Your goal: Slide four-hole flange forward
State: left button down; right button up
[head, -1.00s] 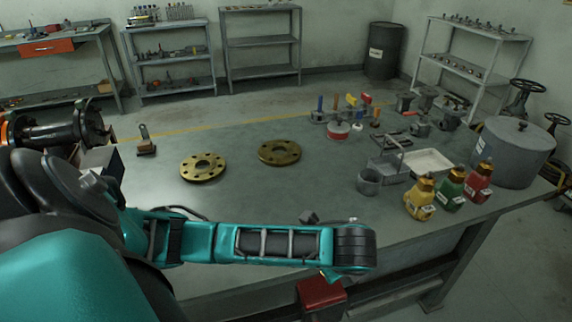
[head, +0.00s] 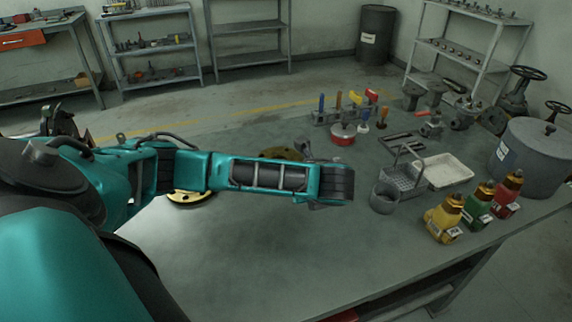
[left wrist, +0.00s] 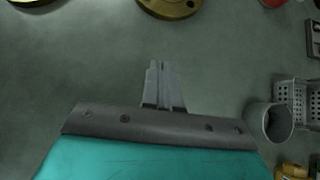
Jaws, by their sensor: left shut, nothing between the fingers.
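Two brass flanges lie flat on the grey workbench. One flange (head: 282,154) shows only its far part above my left arm in the head view, and its near edge (left wrist: 172,7) is at the top of the left wrist view. The other flange (head: 190,198) is mostly covered by my arm; a sliver (left wrist: 30,2) shows at top left in the wrist view. Too little shows to count their holes. My left gripper (left wrist: 160,70) is shut and empty over bare bench, short of the first flange and not touching it. My right gripper is out of view.
A grey perforated basket (head: 405,178) and a metal cup (head: 384,197) stand right of my gripper, with a white tray (head: 448,171), several bottles (head: 443,220) and a large pot (head: 533,158) beyond. A red-based tin (head: 342,134) stands farther back. The front bench is clear.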

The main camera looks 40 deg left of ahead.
pick_arm(q)
jog(key=b+x, duration=0.1)
jog(key=x, duration=0.8)
jog(key=shift+a+f+b, duration=0.1)
jog(key=shift+f+b, duration=0.1)
jog(key=shift+b, duration=0.15)
jog(key=a, duration=0.1)
jog(key=w+a, duration=0.1)
jog(key=a, duration=0.1)
jog(key=shift+w, duration=0.35)
jog(key=shift+w+a, duration=0.2)
jog(key=shift+a, duration=0.15)
jog(key=shift+w, duration=0.1)
